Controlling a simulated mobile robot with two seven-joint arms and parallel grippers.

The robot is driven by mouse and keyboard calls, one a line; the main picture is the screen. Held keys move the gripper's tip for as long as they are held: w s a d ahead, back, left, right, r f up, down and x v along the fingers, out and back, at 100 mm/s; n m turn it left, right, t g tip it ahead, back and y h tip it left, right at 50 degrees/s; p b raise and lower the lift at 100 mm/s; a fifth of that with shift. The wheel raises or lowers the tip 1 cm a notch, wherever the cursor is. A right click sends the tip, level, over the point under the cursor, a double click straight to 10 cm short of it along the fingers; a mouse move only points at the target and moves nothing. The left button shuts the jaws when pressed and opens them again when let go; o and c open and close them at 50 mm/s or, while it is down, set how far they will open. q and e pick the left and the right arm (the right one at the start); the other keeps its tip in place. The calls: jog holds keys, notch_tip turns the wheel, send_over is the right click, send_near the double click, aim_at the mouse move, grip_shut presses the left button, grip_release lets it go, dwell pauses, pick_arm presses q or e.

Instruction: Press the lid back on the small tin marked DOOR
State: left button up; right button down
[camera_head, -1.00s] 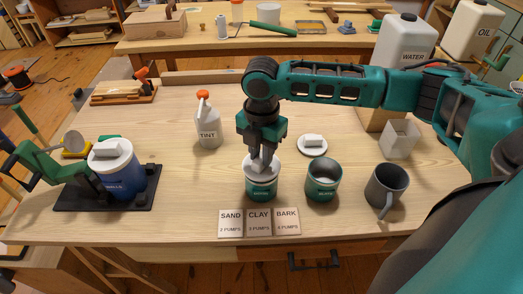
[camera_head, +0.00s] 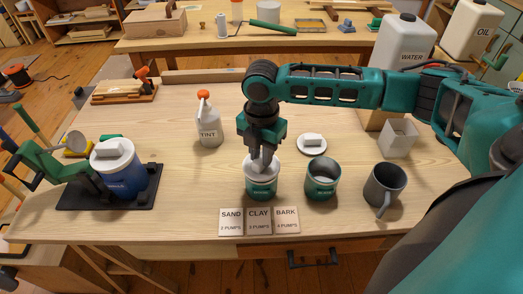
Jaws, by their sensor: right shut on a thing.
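Two small green tins stand side by side near the front of the table. The left tin (camera_head: 262,189) has a white lid (camera_head: 251,172) on top. My right gripper (camera_head: 262,164) reaches down from above and is shut on the raised grip of this lid. I cannot tell whether the lid sits fully down all round. The right tin (camera_head: 322,182) is open, and its white lid (camera_head: 312,144) lies flat on the table behind it. The tin labels are too small to read, so I cannot tell which says DOOR. My left gripper is not in view.
Cards marked SAND, CLAY and BARK (camera_head: 259,221) lie in front of the tins. A dark grey jug (camera_head: 384,186) and a clear square container (camera_head: 399,139) stand right. A TINT bottle (camera_head: 208,128) and a blue canister (camera_head: 122,174) on a black-based green device stand left.

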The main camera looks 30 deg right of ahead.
jog(key=shift+p, duration=0.5)
dwell(0.4)
dwell(0.3)
jog(key=shift+c, duration=1.9)
grip_release()
jog(key=shift+r, duration=3.45)
grip_shut()
jog(key=shift+f, duration=0.2)
